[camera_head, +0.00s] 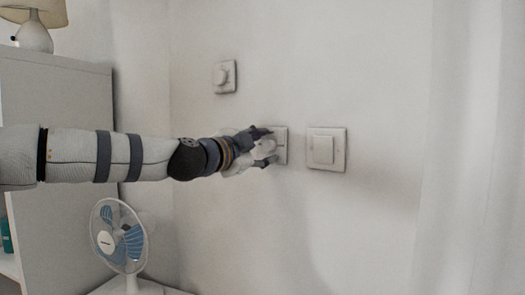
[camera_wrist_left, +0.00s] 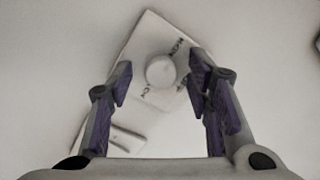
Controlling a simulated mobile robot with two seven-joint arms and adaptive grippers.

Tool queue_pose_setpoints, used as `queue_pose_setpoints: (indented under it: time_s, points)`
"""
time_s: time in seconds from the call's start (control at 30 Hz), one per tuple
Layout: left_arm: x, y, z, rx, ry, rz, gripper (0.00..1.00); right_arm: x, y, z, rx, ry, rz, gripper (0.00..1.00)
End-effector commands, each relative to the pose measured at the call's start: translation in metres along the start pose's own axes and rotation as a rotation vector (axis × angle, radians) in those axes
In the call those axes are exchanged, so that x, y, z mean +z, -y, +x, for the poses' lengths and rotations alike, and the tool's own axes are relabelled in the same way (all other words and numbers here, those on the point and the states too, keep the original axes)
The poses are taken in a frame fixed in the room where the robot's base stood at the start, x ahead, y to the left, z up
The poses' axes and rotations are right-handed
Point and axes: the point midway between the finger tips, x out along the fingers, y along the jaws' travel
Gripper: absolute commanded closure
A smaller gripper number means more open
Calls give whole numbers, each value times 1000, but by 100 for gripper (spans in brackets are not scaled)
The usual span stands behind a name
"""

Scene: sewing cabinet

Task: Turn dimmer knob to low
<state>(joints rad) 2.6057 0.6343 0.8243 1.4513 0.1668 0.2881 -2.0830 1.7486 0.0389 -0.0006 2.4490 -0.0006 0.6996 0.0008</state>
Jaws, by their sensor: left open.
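A white round knob (camera_wrist_left: 160,71) on a square plate (camera_wrist_left: 147,33) with dark lettering shows in the left wrist view. The open fingers of my left gripper (camera_wrist_left: 161,82) stand on either side of the knob, with visible gaps in this view. In the head view my left gripper (camera_head: 267,147) is in front of the middle wall plate (camera_head: 283,145) and hides much of it, including most of its knob. I cannot tell whether a finger touches the plate. My right gripper is not in view.
A fan (camera_head: 120,238) stands below my left arm, beside a grey cabinet (camera_head: 75,90) with a lamp (camera_head: 34,30). The wall further right is bare.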

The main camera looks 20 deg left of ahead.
Motion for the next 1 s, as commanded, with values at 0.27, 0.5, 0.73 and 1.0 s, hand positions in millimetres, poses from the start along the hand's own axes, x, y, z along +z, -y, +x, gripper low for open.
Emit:
queue_pose_setpoints:
  time_s: [0.27,0.5,0.73,1.0]
  points:
    - [-1,1,-1,-1,-1,0,80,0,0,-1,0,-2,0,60]
    - [-1,1,-1,-1,-1,-1,100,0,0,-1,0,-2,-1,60]
    - [-3,2,-2,3,2,-44,100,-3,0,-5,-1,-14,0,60]
    - [-5,5,-3,21,14,-224,100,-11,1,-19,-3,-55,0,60]
